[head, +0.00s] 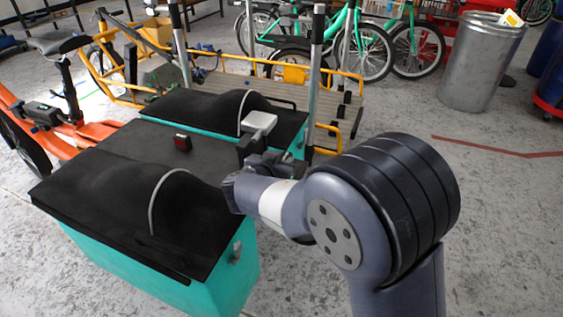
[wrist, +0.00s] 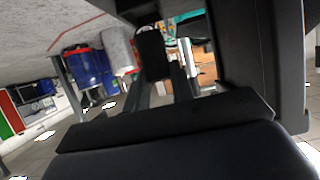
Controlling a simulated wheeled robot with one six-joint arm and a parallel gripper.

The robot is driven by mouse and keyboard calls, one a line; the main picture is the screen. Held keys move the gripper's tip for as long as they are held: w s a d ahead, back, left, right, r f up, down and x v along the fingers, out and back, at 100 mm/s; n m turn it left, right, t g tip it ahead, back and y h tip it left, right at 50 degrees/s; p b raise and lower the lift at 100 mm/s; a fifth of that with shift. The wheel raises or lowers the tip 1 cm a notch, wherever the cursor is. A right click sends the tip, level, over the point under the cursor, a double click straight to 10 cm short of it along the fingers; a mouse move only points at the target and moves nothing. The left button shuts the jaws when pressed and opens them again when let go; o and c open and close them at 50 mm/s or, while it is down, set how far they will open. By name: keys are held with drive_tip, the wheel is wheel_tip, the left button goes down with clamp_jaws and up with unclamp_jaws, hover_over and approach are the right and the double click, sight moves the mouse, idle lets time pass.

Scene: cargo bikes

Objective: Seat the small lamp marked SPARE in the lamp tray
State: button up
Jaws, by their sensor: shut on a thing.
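My gripper (head: 256,150) is raised over the right side of the black-topped teal box. It is shut on a small lamp (head: 259,124) with a pale, squarish face and a dark body. In the wrist view the lamp shows as a dark rounded block (wrist: 151,54) at the ends of the two fingers (wrist: 165,80). No SPARE marking is readable on it. A second small lamp (head: 182,142), dark with a red face, sits on the flat black middle of the box top, left of my gripper. I cannot make out a lamp tray.
The teal box (head: 92,255) has two raised black humps with pale curved edges, near (head: 180,200) and far (head: 250,108). A metal post (head: 316,75) stands just behind my gripper. A yellow-framed cargo bike (head: 335,105) is beyond. Floor at right is clear.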

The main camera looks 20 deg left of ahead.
drive_tip(key=shift+f+b, duration=1.35)
drive_tip(key=shift+b, duration=0.6)
drive_tip(key=o, duration=1)
drive_tip(key=shift+o, duration=0.2)
drive_tip(key=shift+r, duration=0.1)
drive_tip(key=p+v, duration=0.1)
drive_tip(key=v, duration=0.9)
drive_tip(key=shift+s+p, duration=0.4)
drive_tip(key=shift+r, duration=0.1)
drive_tip(key=b+x, duration=0.1)
drive_tip(key=x, duration=1)
drive_tip(key=shift+b, duration=0.4)
drive_tip(key=shift+r+p, duration=0.4)
drive_tip(key=shift+p, duration=0.05)
